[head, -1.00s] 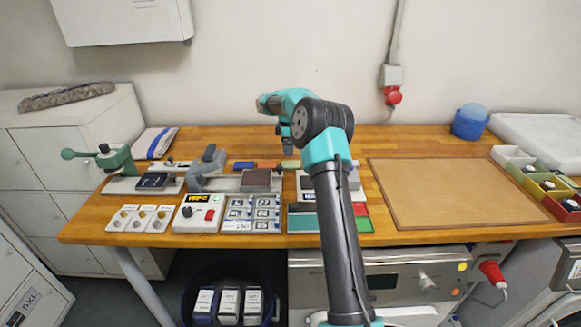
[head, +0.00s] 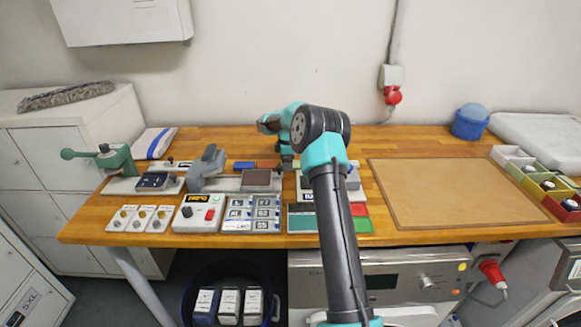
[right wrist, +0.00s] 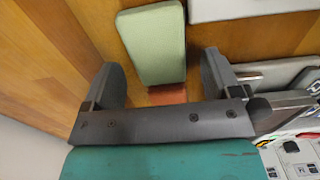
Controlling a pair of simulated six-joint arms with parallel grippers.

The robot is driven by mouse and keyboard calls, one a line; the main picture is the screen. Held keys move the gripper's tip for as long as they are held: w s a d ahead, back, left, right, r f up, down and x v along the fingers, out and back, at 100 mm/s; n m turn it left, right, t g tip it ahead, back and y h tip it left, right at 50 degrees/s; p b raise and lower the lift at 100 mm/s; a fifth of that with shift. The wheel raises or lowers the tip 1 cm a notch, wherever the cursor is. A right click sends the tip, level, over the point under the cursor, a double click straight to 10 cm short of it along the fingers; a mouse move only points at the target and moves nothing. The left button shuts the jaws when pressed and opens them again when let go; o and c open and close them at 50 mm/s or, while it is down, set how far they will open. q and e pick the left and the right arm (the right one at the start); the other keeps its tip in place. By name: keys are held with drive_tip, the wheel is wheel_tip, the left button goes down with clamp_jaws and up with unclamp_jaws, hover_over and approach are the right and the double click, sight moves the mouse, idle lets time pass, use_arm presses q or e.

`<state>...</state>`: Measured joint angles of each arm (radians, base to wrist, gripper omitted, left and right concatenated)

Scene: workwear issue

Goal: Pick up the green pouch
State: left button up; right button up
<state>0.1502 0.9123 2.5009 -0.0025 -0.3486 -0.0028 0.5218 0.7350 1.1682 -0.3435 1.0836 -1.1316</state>
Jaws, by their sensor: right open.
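The green pouch (right wrist: 153,43) lies flat on the wooden worktop in the right wrist view. It shows between the two fingers of my right gripper (right wrist: 160,66), which is open with a gap on either side of the pouch. In the head view my right gripper (head: 286,163) is low over the back of the worktop and hides most or all of the green pouch. My left gripper is not in view.
A blue pouch (head: 244,165) and an orange pouch (head: 265,164) lie just left of the right gripper. A grey device with a dark pad (head: 257,178) stands in front. A brown board (head: 450,190) lies to the right. The wall is close behind.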

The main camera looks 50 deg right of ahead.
drive_tip(key=shift+f, duration=0.4)
drive_tip(key=c, duration=1)
drive_tip(key=shift+r, duration=0.1)
wheel_tip(320, 180, up, 10)
drive_tip(key=shift+f, duration=0.1)
idle(0.6)
